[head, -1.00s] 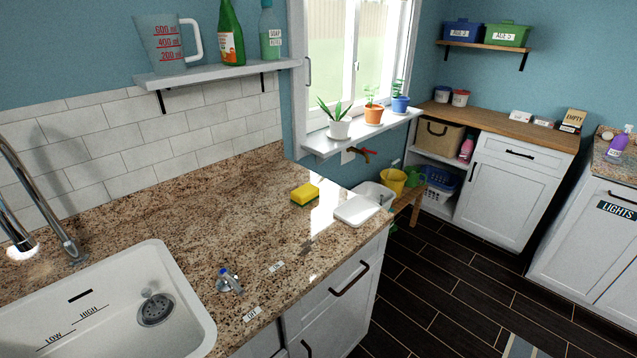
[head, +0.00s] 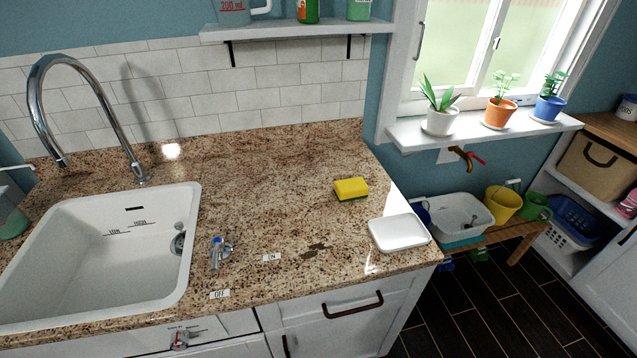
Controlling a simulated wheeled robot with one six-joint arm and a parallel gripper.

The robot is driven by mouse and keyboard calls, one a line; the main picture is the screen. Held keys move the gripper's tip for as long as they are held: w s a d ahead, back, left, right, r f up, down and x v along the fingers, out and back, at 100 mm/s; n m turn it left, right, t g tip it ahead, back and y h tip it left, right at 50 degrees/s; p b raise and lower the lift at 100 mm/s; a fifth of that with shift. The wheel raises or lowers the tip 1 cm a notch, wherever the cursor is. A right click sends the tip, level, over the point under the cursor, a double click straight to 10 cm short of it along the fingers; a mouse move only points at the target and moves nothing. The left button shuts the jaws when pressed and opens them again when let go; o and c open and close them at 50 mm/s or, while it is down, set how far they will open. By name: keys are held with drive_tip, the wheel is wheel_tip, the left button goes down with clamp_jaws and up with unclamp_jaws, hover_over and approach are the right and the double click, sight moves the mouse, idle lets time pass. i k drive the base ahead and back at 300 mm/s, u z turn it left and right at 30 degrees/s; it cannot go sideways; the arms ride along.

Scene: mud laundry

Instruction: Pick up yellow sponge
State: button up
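The yellow sponge (head: 351,188) lies flat on the brown granite counter (head: 270,185), toward its right end. It is a small block with a yellow top and a thin dark green layer underneath. Nothing covers it. A white shallow dish (head: 399,232) sits just to its front right, apart from it, near the counter's right corner. My gripper is not in the head view.
A white sink (head: 95,255) with a tall chrome faucet (head: 85,105) is at the left. A small blue-topped tap (head: 217,254) stands beside the sink. A shelf (head: 300,30) overhangs the back. Potted plants line the windowsill (head: 470,133). Counter around the sponge is clear.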

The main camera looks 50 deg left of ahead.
sight(354, 188)
drive_tip(key=u, duration=1.05)
drive_tip(key=i, duration=0.85)
drive_tip(key=u, duration=0.95)
